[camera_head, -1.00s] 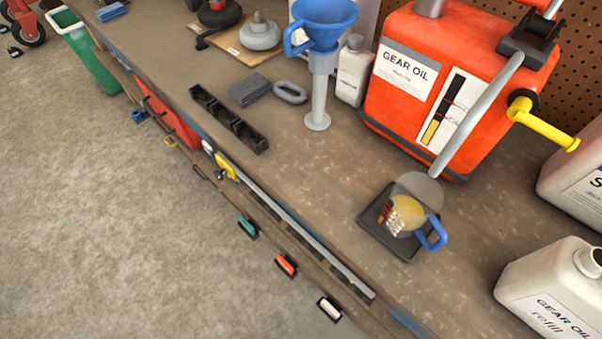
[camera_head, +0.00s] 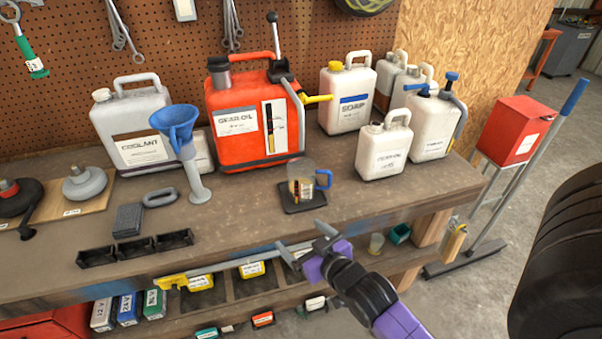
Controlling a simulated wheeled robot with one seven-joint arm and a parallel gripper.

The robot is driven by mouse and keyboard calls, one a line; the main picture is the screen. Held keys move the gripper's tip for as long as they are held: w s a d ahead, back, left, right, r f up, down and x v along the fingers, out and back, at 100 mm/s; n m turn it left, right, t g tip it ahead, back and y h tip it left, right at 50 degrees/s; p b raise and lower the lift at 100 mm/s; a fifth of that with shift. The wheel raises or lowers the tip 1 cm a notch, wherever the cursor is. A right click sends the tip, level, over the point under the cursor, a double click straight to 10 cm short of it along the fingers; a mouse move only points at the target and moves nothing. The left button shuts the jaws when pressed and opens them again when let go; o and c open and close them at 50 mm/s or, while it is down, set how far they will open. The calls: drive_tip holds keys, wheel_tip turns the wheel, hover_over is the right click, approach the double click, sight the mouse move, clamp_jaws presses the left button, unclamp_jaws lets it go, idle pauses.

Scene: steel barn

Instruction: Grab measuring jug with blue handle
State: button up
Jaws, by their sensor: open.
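The measuring jug (camera_head: 301,184) is clear with a blue handle (camera_head: 323,179) on its right side and some amber liquid inside. It stands on a black square tray (camera_head: 304,205) near the front of the workbench, below the orange gear oil can (camera_head: 254,112). My gripper (camera_head: 322,238) is in front of the bench edge, nearer to me than the jug and apart from it. It is open, and no object shows between its fingers. My purple and black arm reaches in from the lower right.
The workbench (camera_head: 240,216) has bare room left of the jug. A blue funnel (camera_head: 177,128) stands there, with black bins (camera_head: 137,249) along the front edge. White jugs, including a refill jug (camera_head: 384,146), stand behind and right. A lower shelf holds small boxes.

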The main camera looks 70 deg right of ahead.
sight(305, 187)
drive_tip(key=w+d+r+m, duration=0.1)
drive_tip(key=d, duration=0.2)
drive_tip(key=w+d+r+m+g+h+p, duration=0.1)
drive_tip(key=d, duration=0.3)
drive_tip(key=w+d+r+m+g+h+p, duration=0.1)
drive_tip(key=d+r, duration=0.1)
drive_tip(key=d, duration=0.2)
drive_tip(key=shift+d+r, duration=0.1)
drive_tip(key=shift+d, duration=0.05)
drive_tip(key=shift+p+x, duration=0.45)
drive_tip(key=shift+x, duration=3.45)
drive_tip(key=shift+s+d, duration=0.1)
drive_tip(key=shift+s, duration=0.1)
drive_tip(key=c, duration=1.6)
drive_tip(key=shift+c, duration=0.9)
drive_tip(key=shift+r, duration=0.15)
